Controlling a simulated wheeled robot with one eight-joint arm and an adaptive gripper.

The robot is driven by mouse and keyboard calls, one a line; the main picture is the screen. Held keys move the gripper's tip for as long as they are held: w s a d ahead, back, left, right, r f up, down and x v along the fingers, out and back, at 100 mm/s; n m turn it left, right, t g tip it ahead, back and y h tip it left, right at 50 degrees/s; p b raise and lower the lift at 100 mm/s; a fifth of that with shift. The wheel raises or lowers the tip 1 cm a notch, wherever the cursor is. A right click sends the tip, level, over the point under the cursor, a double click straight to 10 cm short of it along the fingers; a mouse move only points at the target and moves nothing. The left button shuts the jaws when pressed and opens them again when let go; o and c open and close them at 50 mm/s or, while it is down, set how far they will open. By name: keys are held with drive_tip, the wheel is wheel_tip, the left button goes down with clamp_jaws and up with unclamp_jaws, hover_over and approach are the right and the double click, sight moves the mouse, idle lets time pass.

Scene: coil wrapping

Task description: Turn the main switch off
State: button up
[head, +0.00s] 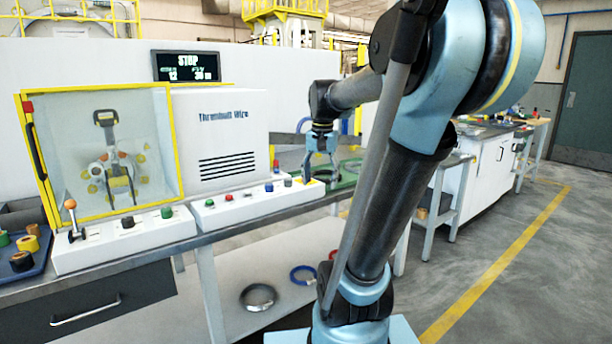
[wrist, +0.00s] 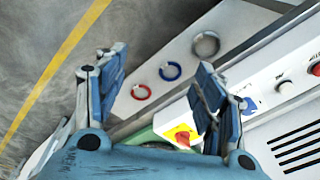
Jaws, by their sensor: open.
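The main switch looks to be the red knob (wrist: 183,138) on a yellow plate (wrist: 171,132), set on a white box. In the wrist view it lies low between my fingers, nearer the right one. In the head view only a bit of the yellow plate (head: 315,181) shows below my gripper (head: 321,166). My gripper is open and empty, with its fingers spread wide in the wrist view (wrist: 158,78). I see no contact with the knob. Which way the knob is turned is too small to tell.
A white control panel (head: 240,208) with several buttons stands left of the switch. The wire machine (head: 222,140) rises behind it, and its display (head: 186,66) reads STOP. A green surface (head: 346,181) lies to the right. Rings, one of them blue (head: 302,274), lie on the lower shelf.

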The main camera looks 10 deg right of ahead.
drive_tip(key=w+r+m+g, duration=0.1)
drive_tip(key=w+r+m, duration=0.35)
drive_tip(key=w, duration=0.85)
drive_tip(key=w+r+m, duration=0.3)
drive_tip(key=w+r, duration=0.3)
drive_tip(key=w, duration=0.8)
drive_tip(key=shift+n, duration=0.25)
wheel_tip(320, 180, down, 18)
drive_tip(key=shift+s+a+r, duration=0.1)
drive_tip(key=shift+s+r, duration=0.05)
drive_tip(key=shift+r, duration=0.05)
drive_tip(key=c, duration=1.1)
